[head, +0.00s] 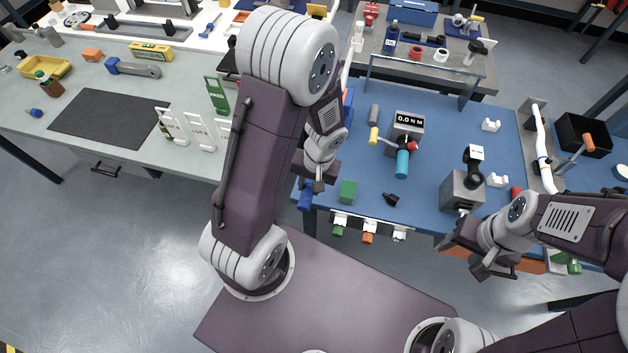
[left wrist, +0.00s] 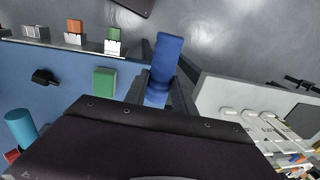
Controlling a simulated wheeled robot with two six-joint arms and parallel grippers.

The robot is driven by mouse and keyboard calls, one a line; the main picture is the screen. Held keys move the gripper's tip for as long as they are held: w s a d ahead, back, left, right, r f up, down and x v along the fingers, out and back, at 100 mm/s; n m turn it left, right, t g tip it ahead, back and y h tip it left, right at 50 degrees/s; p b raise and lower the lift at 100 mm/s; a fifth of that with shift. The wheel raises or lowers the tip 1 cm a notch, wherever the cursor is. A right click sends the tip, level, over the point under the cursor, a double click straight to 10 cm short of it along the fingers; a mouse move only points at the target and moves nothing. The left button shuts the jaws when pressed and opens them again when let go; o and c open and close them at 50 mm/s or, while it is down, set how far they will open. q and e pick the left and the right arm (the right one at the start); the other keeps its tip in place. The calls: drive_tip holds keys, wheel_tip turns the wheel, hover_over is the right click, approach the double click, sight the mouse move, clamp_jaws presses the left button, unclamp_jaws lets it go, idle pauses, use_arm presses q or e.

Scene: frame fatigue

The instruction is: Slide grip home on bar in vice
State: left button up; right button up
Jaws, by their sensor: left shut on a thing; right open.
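A blue grip (head: 305,197) is held by my left gripper (head: 314,188), which is shut on it near the blue table's left front edge. In the left wrist view the blue grip (left wrist: 168,62) sticks out between the two fingers, over the floor past the table edge. A grey block that looks like the vice (head: 461,191) stands on the table's right side, with a dark knobbed part and a white-topped piece above it. A short light stub shows at its front; I cannot tell whether this is the bar. My right gripper (head: 470,256) is open just in front of it.
A green block (head: 348,191) and a small black part (head: 391,199) lie on the blue table (head: 350,220). A meter (head: 408,124) stands behind them. Small coloured pieces hang along the front edge. A grey-green bench (head: 185,80) lies left.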

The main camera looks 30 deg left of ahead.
use_arm(q)
drive_tip(key=shift+w+d+f, duration=0.1)
drive_tip(key=shift+w, duration=0.05)
drive_tip(key=w+a+p, duration=0.1)
drive_tip(key=w+p, duration=0.1)
drive_tip(key=w, duration=0.4)
drive_tip(key=shift+s+a, duration=0.1)
drive_tip(key=shift+s, duration=0.05)
idle(0.6)
drive_tip(key=shift+w+a, duration=0.35)
drive_tip(key=shift+w, duration=1.05)
drive_tip(key=shift+w+a, duration=0.3)
drive_tip(key=shift+w, duration=1.15)
drive_tip(key=shift+w+a, duration=0.35)
drive_tip(key=shift+w, duration=1.05)
idle(2.3)
